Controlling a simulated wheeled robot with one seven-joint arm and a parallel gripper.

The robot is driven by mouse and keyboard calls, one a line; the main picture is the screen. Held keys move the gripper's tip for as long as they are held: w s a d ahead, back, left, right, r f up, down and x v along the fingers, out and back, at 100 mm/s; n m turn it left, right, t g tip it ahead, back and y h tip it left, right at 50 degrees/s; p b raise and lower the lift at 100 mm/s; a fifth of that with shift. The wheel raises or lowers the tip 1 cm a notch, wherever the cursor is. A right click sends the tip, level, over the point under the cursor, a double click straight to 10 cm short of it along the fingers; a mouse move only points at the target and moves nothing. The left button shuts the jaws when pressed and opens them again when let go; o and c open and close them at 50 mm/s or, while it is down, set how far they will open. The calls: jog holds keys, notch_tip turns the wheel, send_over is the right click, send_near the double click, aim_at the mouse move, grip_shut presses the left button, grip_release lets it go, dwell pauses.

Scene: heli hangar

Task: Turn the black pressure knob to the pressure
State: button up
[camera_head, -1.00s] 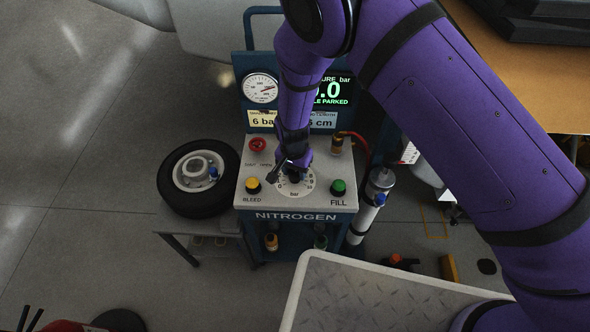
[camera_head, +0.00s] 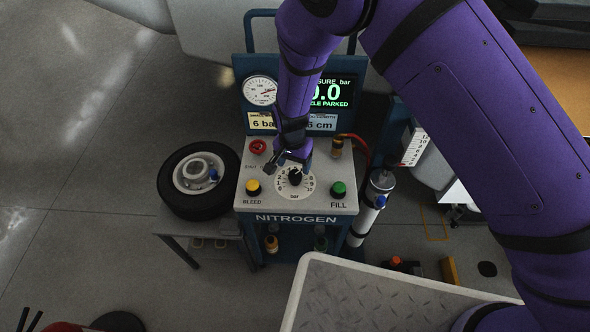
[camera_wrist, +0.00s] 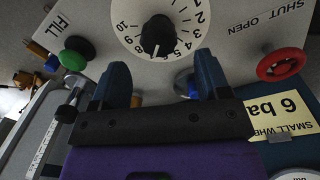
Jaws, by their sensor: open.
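The black pressure knob (camera_head: 295,177) sits in a white dial (camera_head: 281,190) numbered to 10, on the grey top of the nitrogen cart. It also shows in the wrist view (camera_wrist: 157,35), with a white mark that seems to face about 6; the exact value is hard to read. My gripper (camera_wrist: 160,72) is open and empty, its two blue fingers apart from the knob. In the head view my gripper (camera_head: 287,160) is just behind the knob. A yellow card (camera_head: 261,121) reads "6 ba", its end hidden by my arm. The screen (camera_head: 333,92) shows ".0" and "LE PARKED".
Beside the dial are a yellow BLEED button (camera_head: 253,187), a green FILL button (camera_head: 338,189) and a red knob (camera_head: 257,146). A round gauge (camera_head: 260,91) stands behind. A wheel (camera_head: 198,180) lies at left; a ridged tray (camera_head: 385,296) is in front.

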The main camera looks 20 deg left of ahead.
notch_tip(320, 180, up, 6)
jog(key=shift+a+f, duration=0.1)
dwell(0.6)
notch_tip(320, 180, up, 9)
send_over(294, 173)
jog(key=w+d, duration=0.3)
jog(key=d, duration=0.1)
jog(key=d+r+t+y, duration=0.1)
jog(key=d+r+y, duration=0.1)
jog(key=d+r, duration=1.85)
jog(key=s+d+r+t, duration=0.1)
jog(key=s+d+r, duration=0.3)
jog(key=s+d, duration=0.3)
jog(key=s+d+r+n+t+h, duration=0.1)
jog(key=s+d+r, duration=0.3)
jog(key=s+d, duration=0.2)
jog(key=s+d+r+t, duration=0.2)
jog(key=s+d+r, duration=0.3)
jog(key=s+d, duration=0.2)
jog(key=shift+s+d, duration=0.3)
jog(key=shift+s, duration=0.65)
